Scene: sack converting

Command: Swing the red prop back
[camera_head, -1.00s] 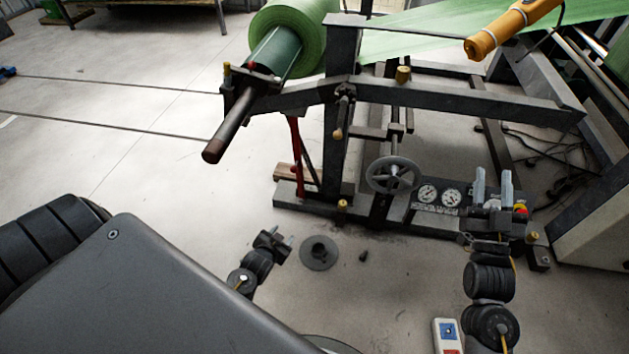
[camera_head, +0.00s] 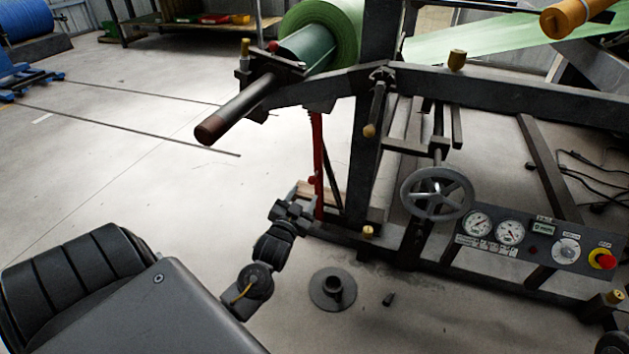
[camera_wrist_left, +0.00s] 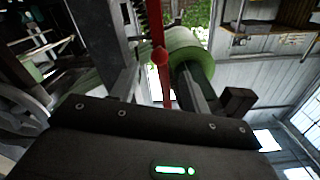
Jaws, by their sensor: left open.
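The red prop (camera_head: 318,158) stands nearly upright under the arm that carries the green roll's shaft, beside the dark frame post. In the left wrist view the red prop (camera_wrist_left: 160,57) runs down the middle and passes behind the dark gripper body. My left gripper (camera_head: 294,207) is low in front of the prop, close to its lower part; I cannot tell whether it touches. It is open, and its fingers are hard to make out in the wrist view. My right gripper is not in view.
The green roll (camera_head: 341,28) sits on its shaft (camera_head: 238,108), which sticks out toward the left. A handwheel (camera_head: 437,193) and a gauge panel (camera_head: 532,243) are to the right. A round dark base (camera_head: 333,290) lies on the floor.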

